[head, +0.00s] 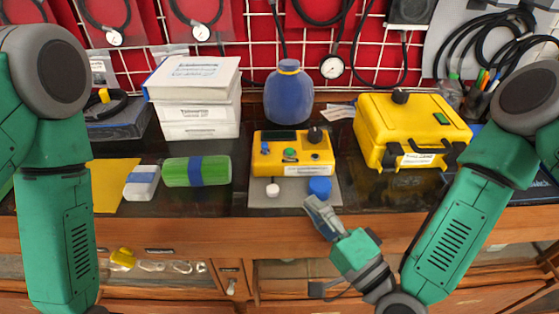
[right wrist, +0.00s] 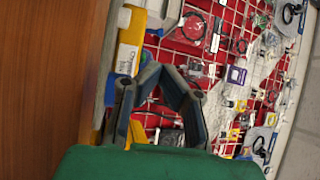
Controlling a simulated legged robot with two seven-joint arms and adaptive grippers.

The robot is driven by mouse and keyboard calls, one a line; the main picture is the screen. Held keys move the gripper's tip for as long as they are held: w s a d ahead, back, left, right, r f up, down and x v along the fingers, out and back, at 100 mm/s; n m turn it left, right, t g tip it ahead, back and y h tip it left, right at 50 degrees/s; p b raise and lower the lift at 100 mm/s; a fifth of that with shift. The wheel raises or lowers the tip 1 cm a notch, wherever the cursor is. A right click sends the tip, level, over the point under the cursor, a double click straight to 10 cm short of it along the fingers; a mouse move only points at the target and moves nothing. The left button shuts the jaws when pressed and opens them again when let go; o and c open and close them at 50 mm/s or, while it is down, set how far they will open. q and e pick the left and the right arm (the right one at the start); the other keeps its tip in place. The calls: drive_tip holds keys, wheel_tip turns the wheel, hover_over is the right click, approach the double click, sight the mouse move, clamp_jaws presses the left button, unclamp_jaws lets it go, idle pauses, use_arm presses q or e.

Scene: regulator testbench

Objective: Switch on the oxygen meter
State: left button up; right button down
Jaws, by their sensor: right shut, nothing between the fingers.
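The yellow meter box (head: 292,146) stands on a grey mat (head: 258,196) at the middle of the bench. Its top has a dark display, a black knob (head: 315,134), a green button (head: 289,154) and a small blue part (head: 265,147). My left gripper is out of view.
A white cap (head: 272,190) and a blue cap (head: 320,187) sit before the meter. A yellow case (head: 412,125) stands right, a blue flask (head: 289,95) behind. White binders (head: 194,100) and a green bottle (head: 215,170) are left. Dark bench top is clear right of the mat.

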sight(267, 147)
drive_tip(key=x, duration=0.6)
drive_tip(key=p+x, duration=0.1)
drive_tip(key=x, duration=0.5)
drive_tip(key=shift+w+r, duration=0.15)
drive_tip(key=shift+w, duration=0.25)
drive_tip(key=shift+w+a, duration=0.4)
drive_tip(key=shift+a, duration=0.1)
drive_tip(key=shift+d, duration=0.25)
drive_tip(key=shift+r, duration=0.1)
drive_tip(key=shift+r+h+p, duration=0.1)
drive_tip(key=shift+h+p, duration=0.2)
drive_tip(key=shift+p, duration=0.15)
drive_tip(key=shift+w+a+m, duration=0.1)
drive_tip(key=shift+m, duration=0.2)
